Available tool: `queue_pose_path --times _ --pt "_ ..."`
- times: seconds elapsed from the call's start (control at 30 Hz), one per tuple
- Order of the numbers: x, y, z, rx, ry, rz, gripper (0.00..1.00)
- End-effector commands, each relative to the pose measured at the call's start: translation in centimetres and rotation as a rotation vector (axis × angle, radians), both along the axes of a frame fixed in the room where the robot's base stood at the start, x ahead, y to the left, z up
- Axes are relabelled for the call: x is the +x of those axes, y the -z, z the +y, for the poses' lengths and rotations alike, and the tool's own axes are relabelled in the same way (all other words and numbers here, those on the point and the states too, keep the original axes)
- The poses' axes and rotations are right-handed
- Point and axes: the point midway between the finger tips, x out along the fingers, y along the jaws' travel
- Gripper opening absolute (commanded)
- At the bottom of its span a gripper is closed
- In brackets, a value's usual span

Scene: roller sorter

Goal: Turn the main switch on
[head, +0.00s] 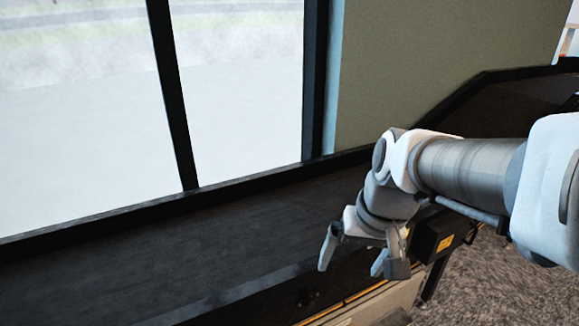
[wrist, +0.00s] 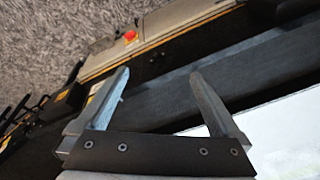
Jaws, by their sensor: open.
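My gripper (head: 358,264) is open and empty, with its fingers pointing down over the front edge of the dark conveyor in the head view. It also shows in the wrist view (wrist: 160,78), with both fingers spread apart. A red knob or switch (wrist: 130,37) on a yellowish base sits on the side panel beyond the left finger in the wrist view. It is apart from the fingers. I cannot tell whether it is the main switch or which way it is set. A small dark round part (head: 307,298) shows on the conveyor's side in the head view.
The black conveyor (head: 190,245) runs below a large window (head: 240,90). A black box with a yellow label (head: 435,240) is mounted on its side, right of my gripper. Grey carpet (head: 500,285) lies open at the lower right.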

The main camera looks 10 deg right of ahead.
Motion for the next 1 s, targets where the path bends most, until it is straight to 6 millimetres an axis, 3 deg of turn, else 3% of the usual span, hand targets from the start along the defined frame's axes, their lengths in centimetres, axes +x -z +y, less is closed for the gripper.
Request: queue_pose_path --times 0.03,0.5,1.0 --pt "0.7 1.9 -0.6 0.028 0.033 0.043 1.0" --pt "6.2 14.2 -5.3 0.396 0.382 0.338 1.0" --pt "9.1 30.2 -12.0 0.882 0.778 0.525 1.0"
